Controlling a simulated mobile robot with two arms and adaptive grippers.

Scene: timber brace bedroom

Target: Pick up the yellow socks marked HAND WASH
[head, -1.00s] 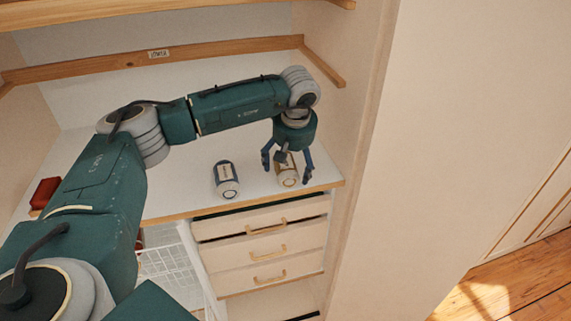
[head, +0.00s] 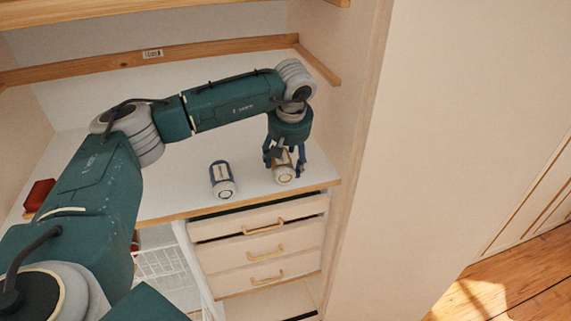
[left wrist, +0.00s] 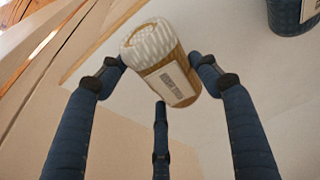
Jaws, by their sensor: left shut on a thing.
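The yellow socks (head: 284,173) are a rolled ochre and white bundle near the front right of the white shelf top. In the left wrist view the bundle (left wrist: 163,58) shows a white patterned end and a pale label whose words are too small to read. My left gripper (head: 285,160) comes down on it from above and is shut on it, with fingers at both sides. The bundle still appears to be on the shelf top. A similar dark blue roll (head: 221,179) with a pale label stands to its left, apart from the gripper. My right gripper is not in view.
A cupboard wall (head: 350,120) stands close on the right. Drawers (head: 265,245) and a white wire basket (head: 165,265) are below the shelf top. A red object (head: 39,194) lies at the far left. A wooden rail (head: 200,50) runs along the back.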

